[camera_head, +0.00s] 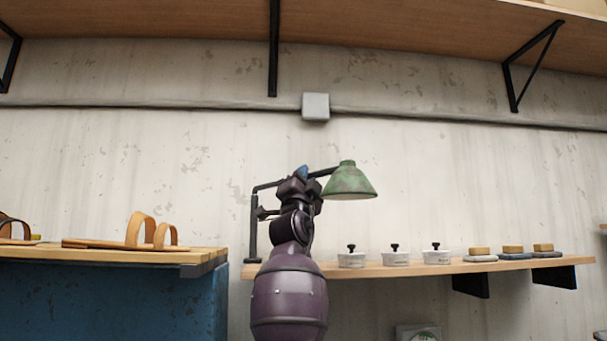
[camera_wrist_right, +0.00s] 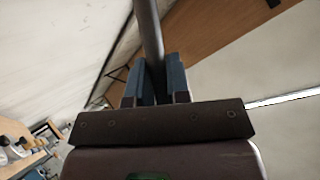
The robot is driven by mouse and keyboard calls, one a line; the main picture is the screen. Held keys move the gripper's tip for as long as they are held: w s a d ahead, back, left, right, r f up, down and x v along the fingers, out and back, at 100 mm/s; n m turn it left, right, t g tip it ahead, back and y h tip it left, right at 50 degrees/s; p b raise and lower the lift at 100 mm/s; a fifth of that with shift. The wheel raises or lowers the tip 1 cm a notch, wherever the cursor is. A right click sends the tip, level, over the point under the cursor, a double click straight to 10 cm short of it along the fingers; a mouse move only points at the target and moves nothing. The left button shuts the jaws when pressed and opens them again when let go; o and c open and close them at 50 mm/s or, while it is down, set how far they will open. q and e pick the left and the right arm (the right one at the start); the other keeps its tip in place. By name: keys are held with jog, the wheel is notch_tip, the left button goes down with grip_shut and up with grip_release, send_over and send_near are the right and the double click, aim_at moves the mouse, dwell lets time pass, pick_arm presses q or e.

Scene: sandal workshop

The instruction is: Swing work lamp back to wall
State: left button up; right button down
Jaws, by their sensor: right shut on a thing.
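The work lamp has a green, worn metal shade (camera_head: 349,182) on a dark jointed arm, with its upright post (camera_head: 254,228) at the left end of a narrow wall shelf. The shade hangs to the right of the post, open side down. My right gripper (camera_head: 302,174) is raised at the lamp arm, just left of the shade. In the right wrist view its blue fingers (camera_wrist_right: 156,82) are shut around the grey lamp bar (camera_wrist_right: 148,30). My arm hides part of the lamp arm in the head view. My left gripper is not in view.
The wall shelf (camera_head: 380,270) holds several white lidded pots (camera_head: 396,258) and several brushes or blocks (camera_head: 513,251). A blue bench with a wooden top (camera_head: 120,254) at left carries sandals (camera_head: 140,236). A high wooden shelf (camera_head: 400,28) with black brackets runs above.

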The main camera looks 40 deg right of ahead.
pick_arm(q)
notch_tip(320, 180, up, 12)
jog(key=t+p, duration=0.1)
jog(key=p, duration=1.1)
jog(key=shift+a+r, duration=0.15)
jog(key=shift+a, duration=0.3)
pick_arm(e)
jog(key=w+d+n+t+y, duration=0.2)
jog(key=d+n+t+y, duration=0.1)
jog(key=d+y, duration=0.3)
jog(key=w+d+n+t+y, duration=0.2)
jog(key=d+n+t+y, duration=0.1)
jog(key=d+t+y, duration=0.3)
jog(key=shift+w+d+n+y, duration=0.25)
jog(key=shift+d+n+y, duration=0.2)
jog(key=shift+y, duration=0.35)
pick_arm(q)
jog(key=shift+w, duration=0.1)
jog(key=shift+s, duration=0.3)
pick_arm(e)
jog(key=c, duration=1.1)
grip_release()
